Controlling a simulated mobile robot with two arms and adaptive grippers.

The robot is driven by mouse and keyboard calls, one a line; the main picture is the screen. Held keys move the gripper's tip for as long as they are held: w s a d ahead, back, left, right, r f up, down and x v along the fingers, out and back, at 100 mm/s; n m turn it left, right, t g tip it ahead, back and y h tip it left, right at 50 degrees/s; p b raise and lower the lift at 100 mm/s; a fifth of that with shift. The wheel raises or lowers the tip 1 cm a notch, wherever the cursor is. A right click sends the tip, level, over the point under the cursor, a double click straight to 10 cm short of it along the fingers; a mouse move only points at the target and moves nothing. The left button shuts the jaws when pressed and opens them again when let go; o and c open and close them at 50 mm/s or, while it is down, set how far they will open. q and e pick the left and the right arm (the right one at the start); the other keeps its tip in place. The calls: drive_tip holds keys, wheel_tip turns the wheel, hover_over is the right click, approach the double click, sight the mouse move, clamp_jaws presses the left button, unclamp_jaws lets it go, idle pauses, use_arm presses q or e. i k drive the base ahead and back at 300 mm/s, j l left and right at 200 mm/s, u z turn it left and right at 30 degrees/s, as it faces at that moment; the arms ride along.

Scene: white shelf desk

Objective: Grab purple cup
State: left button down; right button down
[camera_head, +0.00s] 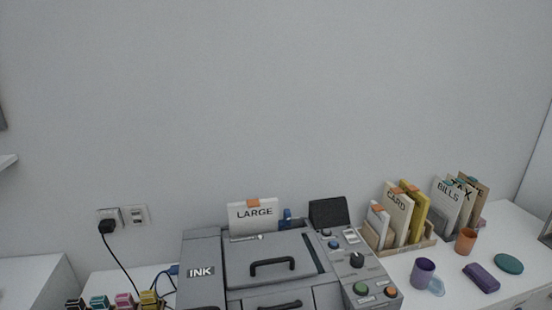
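A purple cup (423,271) stands upright on the white desk, right of the grey printer-like machine. A small pale blue round item (437,287) lies against its lower right side or just in front of it; I cannot tell whether they touch. Neither of my grippers shows in the head view.
The grey machine (203,246) with knobs fills the middle. Behind the cup are a file holder (428,246) and folders (447,203). An orange cup (466,241), a purple case (481,278) and a teal disc (508,263) stand to the right.

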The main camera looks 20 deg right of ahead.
sight(423, 268)
drive_tip(key=z, duration=1.85)
drive_tip(key=u, duration=0.35)
drive_tip(key=i+l+u, duration=0.1)
drive_tip(key=l+u, duration=0.6)
drive_tip(key=l, duration=0.25)
drive_tip(key=l+u, duration=0.35)
drive_tip(key=l, duration=0.15)
